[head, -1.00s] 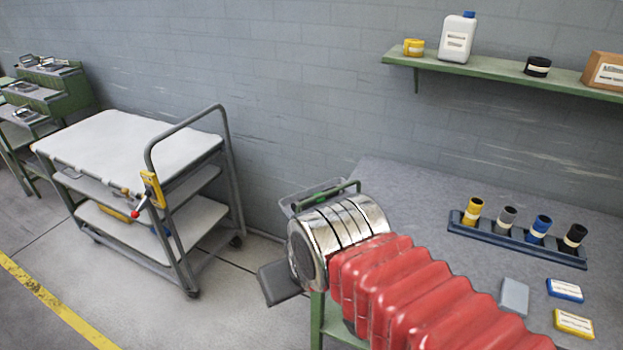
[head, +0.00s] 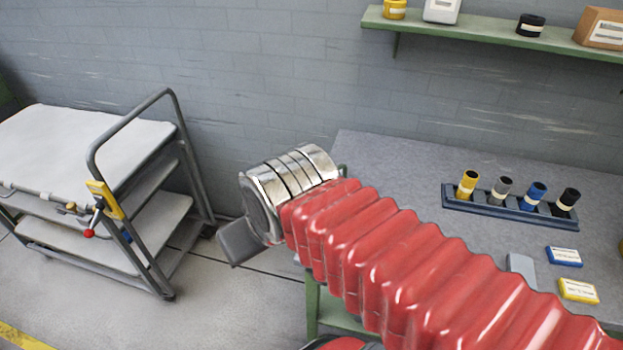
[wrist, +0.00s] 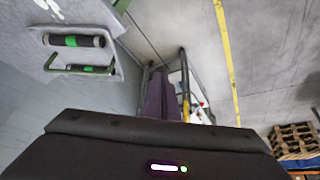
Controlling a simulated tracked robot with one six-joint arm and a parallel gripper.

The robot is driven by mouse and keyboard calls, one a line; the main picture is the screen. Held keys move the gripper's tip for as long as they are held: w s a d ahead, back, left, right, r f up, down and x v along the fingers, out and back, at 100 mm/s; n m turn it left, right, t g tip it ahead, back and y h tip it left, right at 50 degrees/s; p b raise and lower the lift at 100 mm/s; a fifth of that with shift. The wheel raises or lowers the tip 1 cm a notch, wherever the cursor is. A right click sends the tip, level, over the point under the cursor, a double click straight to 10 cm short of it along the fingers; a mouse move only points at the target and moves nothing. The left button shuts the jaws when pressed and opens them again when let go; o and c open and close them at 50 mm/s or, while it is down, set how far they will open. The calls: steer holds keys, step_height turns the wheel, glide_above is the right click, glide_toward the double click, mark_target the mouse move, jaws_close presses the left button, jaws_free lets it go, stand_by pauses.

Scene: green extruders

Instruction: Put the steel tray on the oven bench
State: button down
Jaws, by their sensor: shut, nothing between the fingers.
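My gripper shows in the head view as a dark grey end (head: 238,242) past the polished wrist, in the air left of the workbench (head: 390,165). In the wrist view its dark, purplish fingers (wrist: 165,97) are together with nothing between them. A pale grey tray-like piece with black and green handle grips (wrist: 77,40) is at the upper left of the wrist view; I cannot tell for certain that it is the steel tray. In the head view my arm covers the bench's left end, where only a bit of green handle (head: 343,171) shows. I cannot identify the oven bench.
A grey tiered cart (head: 75,145) with a push handle stands at the left against the wall. A tube rack (head: 510,208) and small boxes (head: 564,256) are on the workbench. A green shelf (head: 480,32) hangs above. Pallets (wrist: 297,140) show in the wrist view.

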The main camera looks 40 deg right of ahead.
steer(key=w+d+f+m+t+y, duration=0.1)
steer(key=d+f+m+y, duration=0.1)
steer(key=d+m, duration=0.7)
steer(key=w+d+f+m+t+y, duration=0.1)
steer(key=d+f+m, duration=0.3)
steer(key=d+m, duration=0.6)
steer(key=w+d+f+m+t+y, duration=0.1)
steer(key=w+d+f+m+y, duration=0.2)
steer(key=d+m, duration=0.6)
steer(key=d+f, duration=0.1)
steer(key=d, duration=0.2)
steer(key=shift+w+d+y, duration=0.2)
steer(key=shift+d+y, duration=0.1)
steer(key=shift+y, duration=0.1)
